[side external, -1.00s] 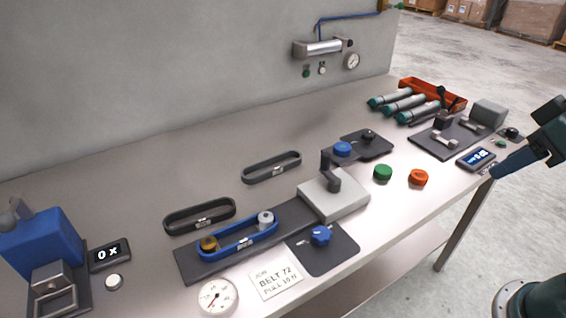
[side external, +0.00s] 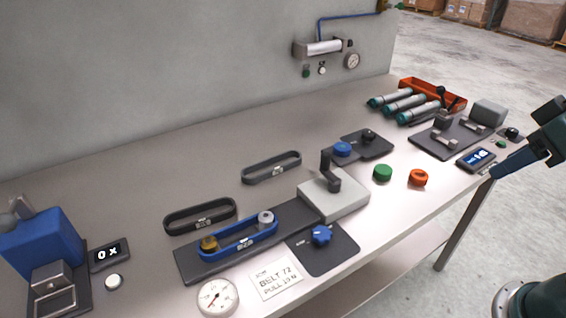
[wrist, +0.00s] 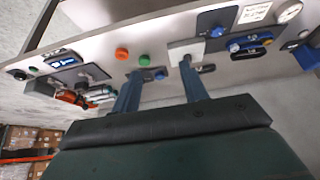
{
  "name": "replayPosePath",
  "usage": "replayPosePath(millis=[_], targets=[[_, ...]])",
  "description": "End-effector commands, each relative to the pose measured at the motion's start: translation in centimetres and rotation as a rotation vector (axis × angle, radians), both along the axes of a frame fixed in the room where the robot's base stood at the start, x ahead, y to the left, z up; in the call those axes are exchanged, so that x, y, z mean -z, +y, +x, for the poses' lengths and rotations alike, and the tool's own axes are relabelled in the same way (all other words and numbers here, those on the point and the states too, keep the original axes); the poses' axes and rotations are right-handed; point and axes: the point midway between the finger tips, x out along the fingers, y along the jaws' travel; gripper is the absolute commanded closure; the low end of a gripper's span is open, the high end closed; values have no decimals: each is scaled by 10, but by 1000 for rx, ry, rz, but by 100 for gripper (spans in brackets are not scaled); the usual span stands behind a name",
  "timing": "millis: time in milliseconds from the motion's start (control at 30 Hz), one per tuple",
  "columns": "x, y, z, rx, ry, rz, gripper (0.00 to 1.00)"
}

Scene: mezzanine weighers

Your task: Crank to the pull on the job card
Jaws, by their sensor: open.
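The job card (side external: 276,281) lies at the front edge; it reads BELT 72 and a PULL line whose figure is too small to read surely. A blue belt (side external: 240,240) is around a gold pulley (side external: 209,243) and a silver pulley (side external: 266,217) on a dark base. A dark crank (side external: 332,178) stands on a pale block (side external: 345,203) at the base's right end. A round dial gauge (side external: 217,296) lies left of the card. My gripper (side external: 494,172) is open and empty at the far right, well away from the crank; its two blue fingers show in the wrist view (wrist: 159,72).
A blue star knob (side external: 320,235) sits on a dark plate before the block. Two black belts (side external: 271,168) lie behind. Green (side external: 382,172) and orange (side external: 418,177) knobs stand right of the block. A blue machine (side external: 42,242) is at left.

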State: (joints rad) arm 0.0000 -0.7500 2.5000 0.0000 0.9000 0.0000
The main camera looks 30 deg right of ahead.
Motion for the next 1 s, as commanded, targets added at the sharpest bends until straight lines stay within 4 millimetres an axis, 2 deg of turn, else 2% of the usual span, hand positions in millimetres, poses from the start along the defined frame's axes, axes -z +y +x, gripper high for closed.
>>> replayPosePath(millis=[267, 467, 733, 1000], targets=[[-5, 1, 6, -13, 10, -5, 56], [-18, 3, 28, -58, 46, -23, 56], [-38, 9, 78, -157, 122, -58, 56], [-47, 18, 135, -264, 198, -90, 56]])
